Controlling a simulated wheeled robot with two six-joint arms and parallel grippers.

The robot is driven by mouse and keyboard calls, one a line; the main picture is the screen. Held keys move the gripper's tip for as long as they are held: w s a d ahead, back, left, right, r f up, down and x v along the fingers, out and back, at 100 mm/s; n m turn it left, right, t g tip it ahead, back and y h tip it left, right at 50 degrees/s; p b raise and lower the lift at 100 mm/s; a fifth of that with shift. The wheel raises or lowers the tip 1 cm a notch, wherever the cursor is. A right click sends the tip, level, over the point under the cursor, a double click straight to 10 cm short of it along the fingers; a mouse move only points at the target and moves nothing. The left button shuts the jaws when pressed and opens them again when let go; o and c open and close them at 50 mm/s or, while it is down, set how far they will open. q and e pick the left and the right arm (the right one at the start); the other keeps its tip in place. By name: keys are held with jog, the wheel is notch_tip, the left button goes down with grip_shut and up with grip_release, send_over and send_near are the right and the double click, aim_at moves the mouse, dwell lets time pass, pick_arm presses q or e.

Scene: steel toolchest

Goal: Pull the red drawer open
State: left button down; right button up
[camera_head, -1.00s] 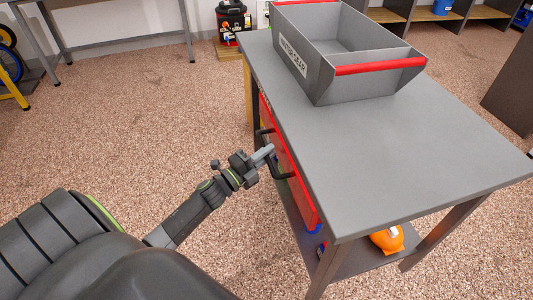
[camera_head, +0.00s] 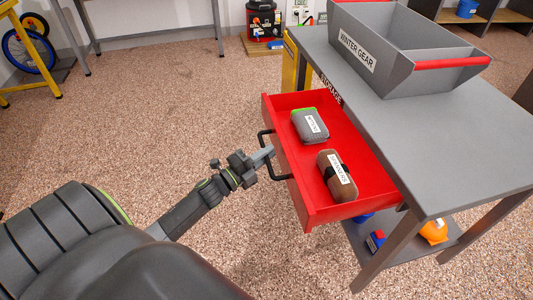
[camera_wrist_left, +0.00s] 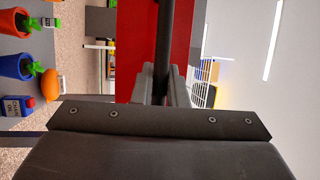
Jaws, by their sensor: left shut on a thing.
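The red drawer (camera_head: 348,203) stands well out of the grey table, under its top. Its black bar handle (camera_head: 267,146) is on the drawer front. My left gripper (camera_head: 268,154) is shut on the handle. In the left wrist view the fingers (camera_wrist_left: 161,84) close around the black handle bar (camera_wrist_left: 164,45), with the red drawer front (camera_wrist_left: 135,50) behind it. Inside the drawer lie a grey and green case (camera_head: 310,126) and a brown case (camera_head: 338,176), both with white labels. My right gripper is not in view.
A grey bin labelled WINTER GEAR (camera_head: 385,60) stands on the grey tabletop (camera_head: 455,140). An orange item (camera_head: 434,231) and a blue-red box (camera_head: 376,240) are on the lower shelf. The speckled floor left of the drawer is clear.

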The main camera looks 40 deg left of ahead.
pick_arm(q)
jog(key=shift+s+a, duration=0.2)
jog(key=shift+s, duration=0.05)
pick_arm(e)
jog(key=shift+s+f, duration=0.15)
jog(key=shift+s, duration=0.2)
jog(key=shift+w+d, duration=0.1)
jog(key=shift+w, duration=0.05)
pick_arm(q)
jog(key=c, duration=1.5)
grip_release()
jog(key=shift+o, duration=0.2)
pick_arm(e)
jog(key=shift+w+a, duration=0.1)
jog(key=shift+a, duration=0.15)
pick_arm(q)
jog(key=v, duration=1.7)
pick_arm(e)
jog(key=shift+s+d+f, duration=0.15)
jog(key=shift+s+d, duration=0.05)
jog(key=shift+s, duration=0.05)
